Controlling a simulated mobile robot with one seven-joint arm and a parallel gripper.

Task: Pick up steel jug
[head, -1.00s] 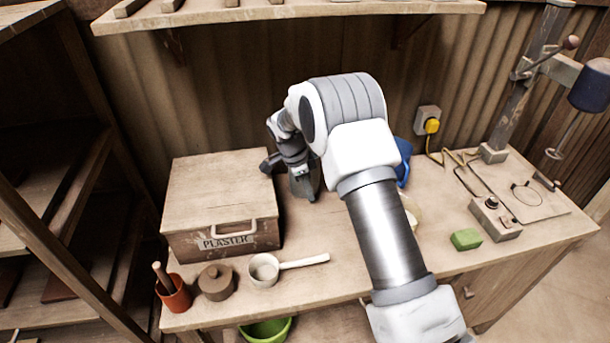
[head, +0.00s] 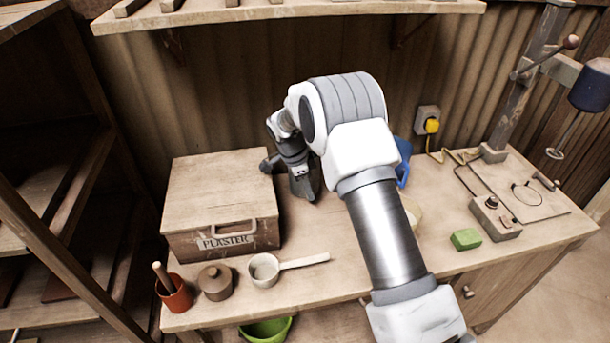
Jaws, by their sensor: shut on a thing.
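The steel jug (head: 306,189) shows as a small dark grey metal shape on the bench, between the plaster box and my arm. My arm and gripper hide much of it. My gripper (head: 299,174) points down at the jug's top and is shut on it. The fingertips are too small and too covered to make out in detail. I cannot tell whether the jug's base touches the bench.
The plaster box (head: 222,190) stands close on the left. A blue thing (head: 404,165) stands behind my arm. A green block (head: 466,239) lies right.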

